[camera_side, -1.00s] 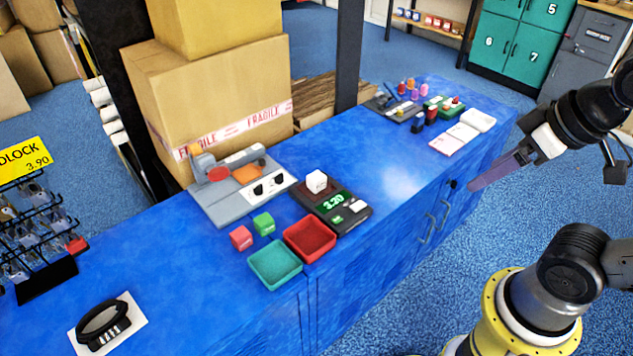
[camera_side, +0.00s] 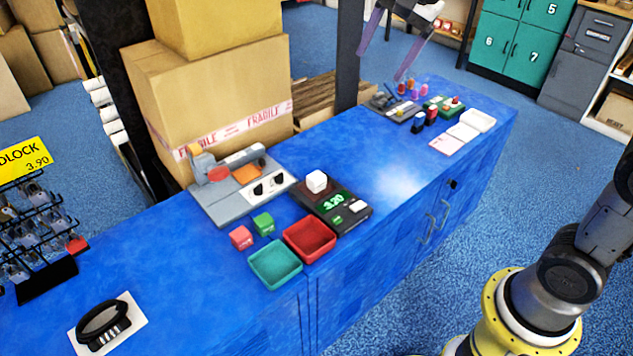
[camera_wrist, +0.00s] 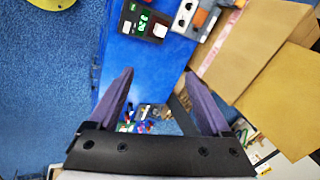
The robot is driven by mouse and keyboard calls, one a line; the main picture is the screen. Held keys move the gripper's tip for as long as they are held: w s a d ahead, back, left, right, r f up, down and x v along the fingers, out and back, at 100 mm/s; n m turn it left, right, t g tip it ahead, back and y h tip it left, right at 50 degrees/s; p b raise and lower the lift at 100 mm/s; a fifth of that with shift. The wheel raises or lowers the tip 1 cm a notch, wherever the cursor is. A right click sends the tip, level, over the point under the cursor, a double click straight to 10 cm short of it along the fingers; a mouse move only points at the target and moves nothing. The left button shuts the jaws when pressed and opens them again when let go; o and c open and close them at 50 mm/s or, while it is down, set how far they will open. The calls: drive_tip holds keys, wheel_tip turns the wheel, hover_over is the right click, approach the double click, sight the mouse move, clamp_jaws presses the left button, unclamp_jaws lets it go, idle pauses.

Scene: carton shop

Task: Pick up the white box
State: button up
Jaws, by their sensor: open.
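The white box (camera_side: 316,181) is a small white cube resting on the dark scale (camera_side: 346,220), whose green display reads 3.20. My gripper (camera_side: 383,62) shows at the top of the side view, above the far end of the blue counter, well away from the white box. Its two purple fingers are spread with nothing between them. In the wrist view my gripper (camera_wrist: 159,73) is open, and the scale (camera_wrist: 130,42) lies beyond the fingers at the top.
A red tray (camera_side: 310,238), a teal tray (camera_side: 275,264), a red cube (camera_side: 241,237) and a green cube (camera_side: 264,223) stand near the scale. A grey machine (camera_side: 215,195) is behind them. Large cartons (camera_side: 210,95) stack behind the counter.

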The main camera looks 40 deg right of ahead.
drive_tip(key=w+f+m+g, duration=0.1)
drive_tip(key=w+f+m, duration=0.2)
drive_tip(key=w+f, duration=0.55)
drive_tip(key=g, duration=0.3)
hover_over(316, 176)
wheel_tip(316, 176, down, 14)
drive_tip(key=shift+g, duration=0.3)
wheel_tip(316, 176, down, 12)
drive_tip(key=shift+s+a+r, duration=0.15)
drive_tip(key=shift+r, duration=0.05)
drive_tip(key=shift+f, duration=3.05)
clamp_jaws()
